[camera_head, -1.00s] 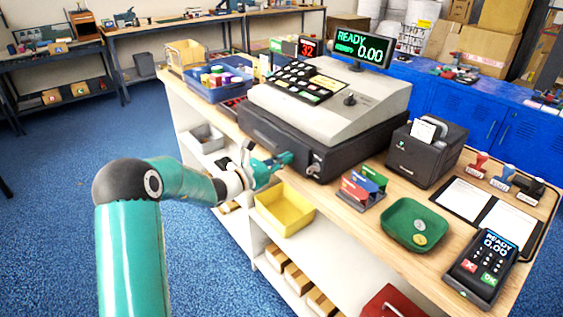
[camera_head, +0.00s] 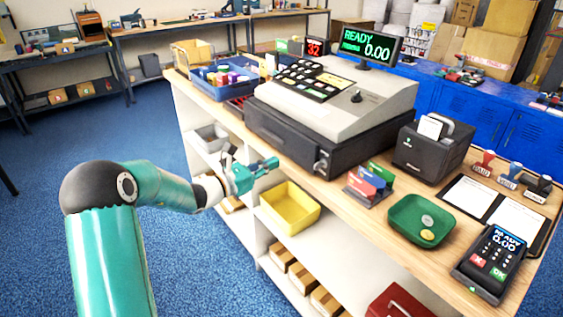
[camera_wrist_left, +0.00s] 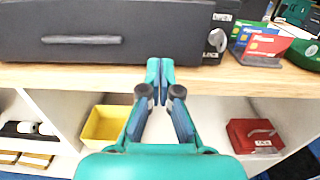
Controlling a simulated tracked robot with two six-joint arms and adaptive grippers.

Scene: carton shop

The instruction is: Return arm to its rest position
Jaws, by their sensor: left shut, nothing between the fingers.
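My left gripper (camera_head: 268,167) is shut and empty, in front of the counter's (camera_head: 338,196) near edge and below the black cash drawer (camera_head: 300,140). In the left wrist view its fingertips (camera_wrist_left: 160,68) are together, pointing at the counter edge below the drawer front (camera_wrist_left: 120,40). No object shows between the fingers. The left arm comes in from the lower left, bent at a dark elbow. My right gripper is in neither view.
A yellow bin (camera_head: 290,207) sits on the shelf beside the gripper. A card holder (camera_head: 368,184), green coin tray (camera_head: 421,221) and card terminal (camera_head: 490,265) stand on the counter to the right. Open blue floor (camera_head: 60,190) lies to the left.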

